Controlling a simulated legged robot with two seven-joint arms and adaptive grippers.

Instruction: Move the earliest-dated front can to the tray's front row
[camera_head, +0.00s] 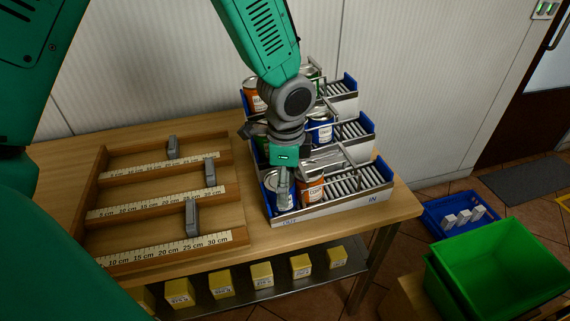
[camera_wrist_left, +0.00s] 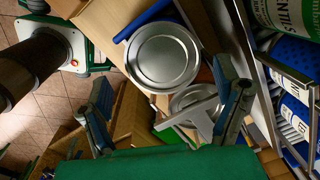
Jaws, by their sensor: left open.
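Three stepped can racks stand on the table's right; the front rack (camera_head: 335,208) is marked OUT and IN. A blue and white can (camera_head: 272,195) stands at its OUT end, with an orange can (camera_head: 311,188) beside it. The middle rack shows a blue can (camera_head: 321,133); the back rack shows an orange can (camera_head: 252,97). No dates are readable. My left gripper (camera_head: 283,172) is open over the front rack's OUT end, partly hiding the cans. In the left wrist view, a round can lid (camera_wrist_left: 162,57) lies between its spread fingers. The wooden tray (camera_head: 98,200) has three rows with rulers.
Grey blocks (camera_head: 192,217) stand in the tray rows, which hold no cans. Several yellow boxes (camera_head: 262,275) sit on the lower shelf. A green crate (camera_head: 495,265) and a blue crate (camera_head: 440,225) stand right of the table. The wall is close behind the racks.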

